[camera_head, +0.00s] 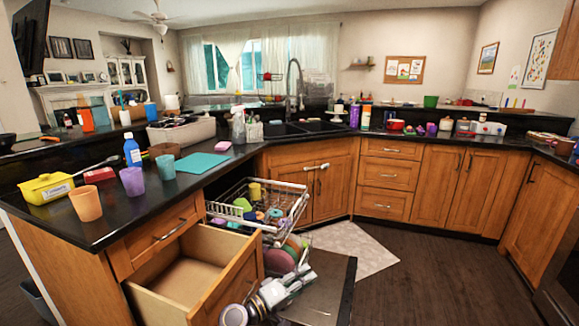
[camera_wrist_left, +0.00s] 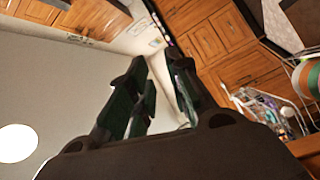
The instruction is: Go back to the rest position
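My left gripper (camera_head: 296,272) shows low in the middle of the head view, beside the pulled-out dishwasher rack. In the left wrist view, its two dark fingers with green pads (camera_wrist_left: 160,68) stand apart with a gap between them. Nothing is held between them. The wrist view looks past the fingers at a pale wall and tilted wooden cabinets (camera_wrist_left: 213,45). My right gripper is in neither view.
The dishwasher (camera_head: 330,292) is open, its upper rack (camera_head: 290,190) loaded with dishes. A wooden drawer (camera_head: 190,275) stands open to its left. The black counter (camera_head: 110,218) holds cups and a yellow tub (camera_head: 46,187). Floor (camera_head: 440,270) at the right is clear.

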